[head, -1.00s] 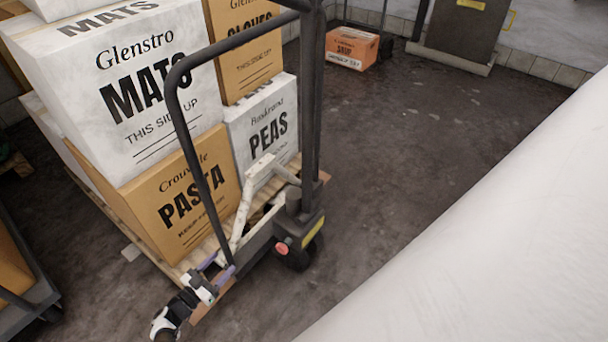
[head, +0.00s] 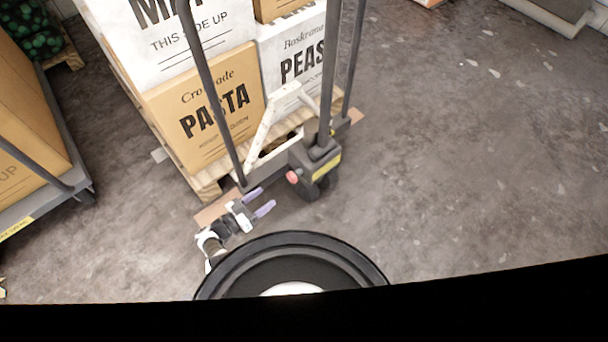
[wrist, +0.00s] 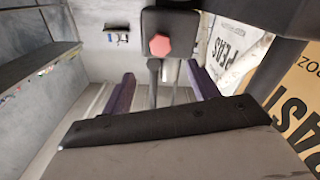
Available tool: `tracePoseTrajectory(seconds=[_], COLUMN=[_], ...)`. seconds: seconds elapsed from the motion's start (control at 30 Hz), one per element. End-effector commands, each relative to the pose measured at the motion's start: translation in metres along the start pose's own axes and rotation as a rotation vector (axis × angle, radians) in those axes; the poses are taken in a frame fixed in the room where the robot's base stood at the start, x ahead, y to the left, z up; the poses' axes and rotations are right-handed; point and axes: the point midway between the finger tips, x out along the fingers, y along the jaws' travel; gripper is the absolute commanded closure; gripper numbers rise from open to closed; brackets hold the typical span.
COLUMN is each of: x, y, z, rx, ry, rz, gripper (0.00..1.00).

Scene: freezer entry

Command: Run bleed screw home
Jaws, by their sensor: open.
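The bleed screw appears to be the red six-sided head (head: 292,176) low on the side of the dark pump unit (head: 316,160) of a pallet truck. In the wrist view the red head (wrist: 160,45) sits ahead, just beyond and roughly midway between the finger tips. My gripper (head: 260,201) is open and empty, its two purple fingers pointing at the pump unit. It also shows in the wrist view (wrist: 160,72). A visible gap separates the fingers from the screw in the head view. The screw's thread and seat are hidden.
The truck's dark upright handle bars (head: 330,70) rise above the pump. A wooden pallet (head: 208,184) stacked with PASTA (head: 215,110) and PEAS (head: 300,55) boxes stands behind. A grey cart (head: 70,165) is at left. Floor at right is clear.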

Motion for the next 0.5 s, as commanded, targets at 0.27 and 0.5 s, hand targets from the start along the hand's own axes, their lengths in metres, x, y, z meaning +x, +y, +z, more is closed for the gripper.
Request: tracePoseTrajectory(seconds=[0.27,0.5], x=[0.05,0.1], y=[0.001,0.0], z=[0.001,0.001], rx=[0.003,0.003], ry=[0.0,0.0], rz=[0.007,0.005], gripper=[0.4,0.4])
